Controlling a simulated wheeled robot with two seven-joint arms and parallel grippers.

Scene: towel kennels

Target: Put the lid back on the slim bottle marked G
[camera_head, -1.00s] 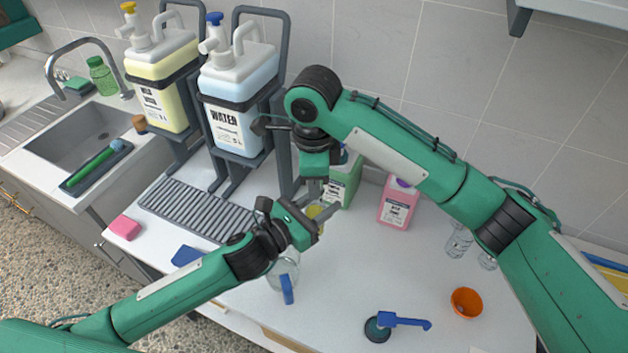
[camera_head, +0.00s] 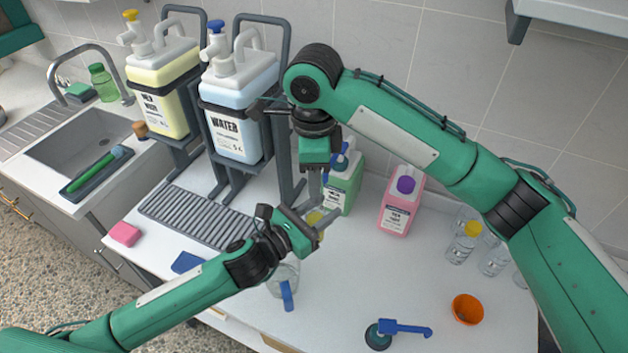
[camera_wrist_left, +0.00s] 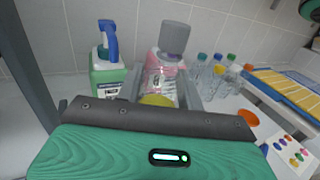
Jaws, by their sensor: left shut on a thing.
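My left gripper (camera_head: 325,222) is shut on a small yellow thing (camera_head: 314,219), seemingly a lid, above the white counter. The yellow thing also shows between its fingers in the left wrist view (camera_wrist_left: 157,100). My right gripper (camera_head: 317,185) points down just above and behind the left one; I cannot tell whether it is open or shut. Several clear slim bottles with coloured lids (camera_wrist_left: 212,78) stand at the back right. One with a yellow lid (camera_head: 465,243) shows in the head view. I cannot read a G on any bottle.
A green spray bottle (camera_head: 345,186) and a pink bottle (camera_head: 399,208) stand behind the grippers. A clear container (camera_head: 284,274) is below my left gripper. An orange bowl (camera_head: 467,309) and a blue-handled tool (camera_head: 403,327) lie to the right. The middle counter is clear.

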